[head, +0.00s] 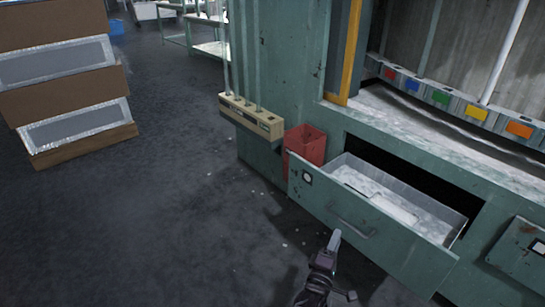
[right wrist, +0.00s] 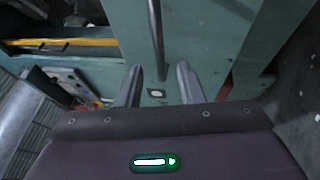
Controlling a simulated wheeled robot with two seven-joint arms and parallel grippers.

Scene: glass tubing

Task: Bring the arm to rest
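My right gripper (head: 335,240) is low in front of the green cabinet, near the front of a pulled-out drawer (head: 325,208). In the right wrist view its two fingers (right wrist: 159,72) are spread apart with nothing between their tips. The dark drawer handle (head: 352,222) lies ahead of the fingers; it also shows in the right wrist view (right wrist: 157,38). The gripper looks apart from it, though the exact gap is hard to tell. My left gripper is not in view.
The open drawer holds a pale flat piece (head: 392,208). A red bin (head: 305,145) stands beside it. A wooden holder (head: 250,117) carries upright glass tubes. Another tube (head: 505,50) stands by the coloured squares.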

